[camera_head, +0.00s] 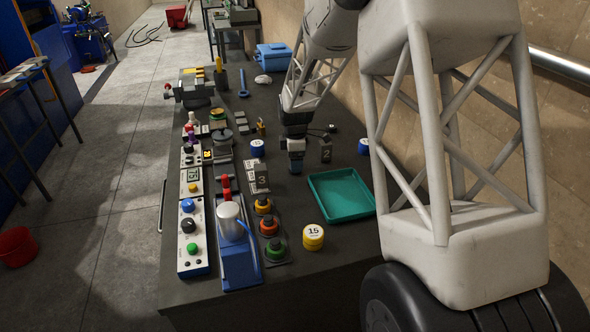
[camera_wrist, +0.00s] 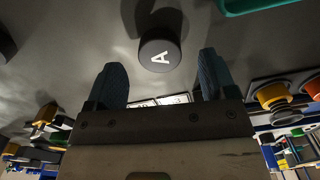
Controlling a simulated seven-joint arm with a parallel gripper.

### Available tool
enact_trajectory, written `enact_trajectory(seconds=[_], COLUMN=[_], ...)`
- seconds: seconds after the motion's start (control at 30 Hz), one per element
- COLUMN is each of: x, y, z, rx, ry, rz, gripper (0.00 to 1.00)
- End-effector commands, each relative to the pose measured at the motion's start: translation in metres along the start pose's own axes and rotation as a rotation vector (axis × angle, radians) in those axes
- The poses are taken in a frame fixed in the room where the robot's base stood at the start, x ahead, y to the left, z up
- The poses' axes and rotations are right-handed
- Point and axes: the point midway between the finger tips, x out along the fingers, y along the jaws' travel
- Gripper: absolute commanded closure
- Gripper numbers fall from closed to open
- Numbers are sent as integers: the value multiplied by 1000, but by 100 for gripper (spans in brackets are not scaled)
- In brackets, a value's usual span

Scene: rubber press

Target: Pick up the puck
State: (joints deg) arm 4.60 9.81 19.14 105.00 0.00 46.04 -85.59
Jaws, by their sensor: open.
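My gripper (camera_wrist: 160,75) is open, with one blue-grey finger on each side and nothing between the fingertips. In the head view my gripper (camera_head: 295,168) points down over the table, to the left of the wall side and just behind the teal tray.
The teal tray (camera_head: 316,207) and a yellow weight (camera_head: 313,238) stand nearer the front.

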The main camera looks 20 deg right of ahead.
Motion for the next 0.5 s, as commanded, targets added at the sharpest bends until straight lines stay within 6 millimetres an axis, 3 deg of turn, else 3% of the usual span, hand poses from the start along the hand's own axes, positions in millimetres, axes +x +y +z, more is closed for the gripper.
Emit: enact_trajectory(seconds=[0.2,0.5], x=[22,25], y=[0,0], z=[0,0], rx=[0,0], ry=[0,0], rz=[-1,0], gripper=[22,22])
